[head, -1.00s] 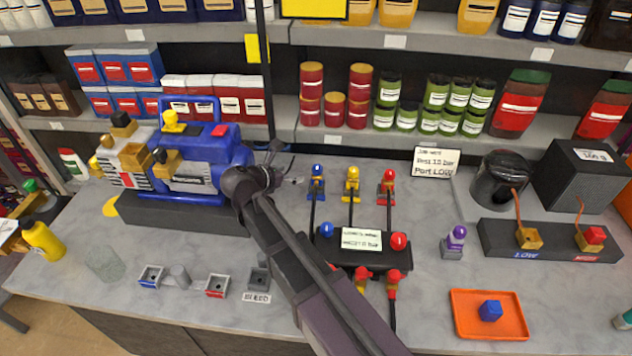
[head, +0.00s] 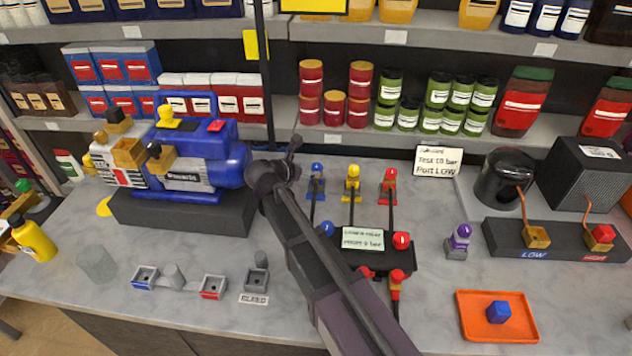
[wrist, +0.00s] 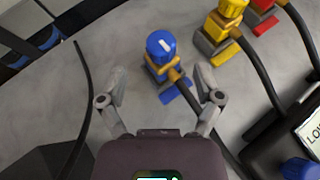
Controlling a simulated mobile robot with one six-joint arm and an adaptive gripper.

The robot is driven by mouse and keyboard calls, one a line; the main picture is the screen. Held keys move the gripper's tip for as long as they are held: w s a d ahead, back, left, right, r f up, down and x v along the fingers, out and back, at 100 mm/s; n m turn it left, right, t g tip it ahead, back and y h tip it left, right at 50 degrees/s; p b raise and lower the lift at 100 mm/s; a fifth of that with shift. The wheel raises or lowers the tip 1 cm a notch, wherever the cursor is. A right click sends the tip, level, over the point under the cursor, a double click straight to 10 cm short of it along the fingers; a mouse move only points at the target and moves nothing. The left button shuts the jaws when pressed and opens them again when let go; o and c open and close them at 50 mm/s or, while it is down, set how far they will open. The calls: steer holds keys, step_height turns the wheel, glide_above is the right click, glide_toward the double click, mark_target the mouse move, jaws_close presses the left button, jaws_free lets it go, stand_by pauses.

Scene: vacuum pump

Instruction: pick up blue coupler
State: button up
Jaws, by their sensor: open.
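The blue coupler (head: 317,182) stands on the counter at the left end of a row of three, with a blue cap, a brass-coloured body and a black hose. In the wrist view the blue coupler (wrist: 165,62) lies just ahead of my fingertips, roughly between their lines. My gripper (wrist: 160,85) is open and empty, its two fingers spread and apart from the coupler. In the head view my gripper (head: 292,155) is just left of the blue coupler, partly hidden by my arm.
The yellow coupler (head: 352,184) and red coupler (head: 389,187) stand to the right. Their hoses run to a black manifold (head: 375,258) with a label card. The blue pump (head: 195,165) on its dark base is left. An orange tray (head: 470,325) holds a blue cube (head: 498,312).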

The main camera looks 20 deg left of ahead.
mark_target(314, 168)
steer(key=shift+w+f, duration=0.1)
steer(key=shift+b+x, duration=1.25)
steer(key=shift+x, duration=1.25)
steer(key=shift+d, duration=0.1)
jaws_close()
